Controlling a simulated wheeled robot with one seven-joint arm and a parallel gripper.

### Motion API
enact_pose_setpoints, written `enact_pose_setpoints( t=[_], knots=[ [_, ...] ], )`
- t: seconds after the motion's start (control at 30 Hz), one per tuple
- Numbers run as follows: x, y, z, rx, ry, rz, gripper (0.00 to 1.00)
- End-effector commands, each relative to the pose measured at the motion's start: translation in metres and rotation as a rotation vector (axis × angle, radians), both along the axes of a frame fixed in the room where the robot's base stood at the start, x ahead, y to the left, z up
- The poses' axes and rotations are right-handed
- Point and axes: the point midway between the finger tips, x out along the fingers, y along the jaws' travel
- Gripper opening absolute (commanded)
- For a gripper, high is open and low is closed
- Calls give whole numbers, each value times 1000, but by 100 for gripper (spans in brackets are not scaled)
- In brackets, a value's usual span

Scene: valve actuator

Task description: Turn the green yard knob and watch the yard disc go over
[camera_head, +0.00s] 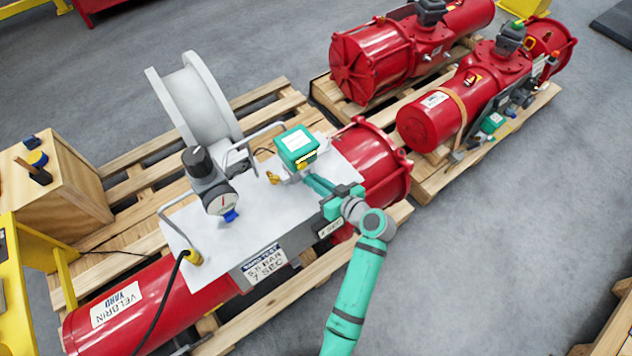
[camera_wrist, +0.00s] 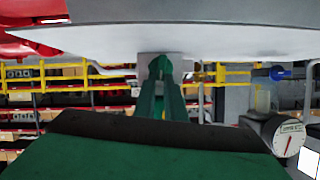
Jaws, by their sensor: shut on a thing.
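A green box (camera_head: 296,147) with a pale label stands on the white plate (camera_head: 262,208) in the head view. My gripper (camera_head: 311,181) reaches in low beside it from the front right. The wrist view appears upside down, with the plate at the top. There my gripper's fingertips (camera_wrist: 160,68) are together against a grey block (camera_wrist: 150,60). They are shut on a small part that they hide; I cannot tell that it is the green knob. I cannot make out the yard disc. The red cylinder (camera_head: 150,305) below carries a "VELBRIN YARD" label.
A pressure gauge (camera_head: 220,202), a metal handle (camera_head: 172,215) and a large pale reel (camera_head: 195,100) stand left of the green box. A wooden crate (camera_head: 70,175) is at the left. More red cylinders (camera_head: 375,60) lie on pallets behind. Bare grey floor (camera_head: 500,220) is at the right.

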Motion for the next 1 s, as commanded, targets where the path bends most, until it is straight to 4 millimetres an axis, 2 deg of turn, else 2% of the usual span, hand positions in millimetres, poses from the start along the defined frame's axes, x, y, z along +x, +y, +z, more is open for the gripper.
enact_pose_setpoints(
  t=[1.0],
  knots=[
    [14, -18, -16, 771, 558, -2, 0]
  ],
)
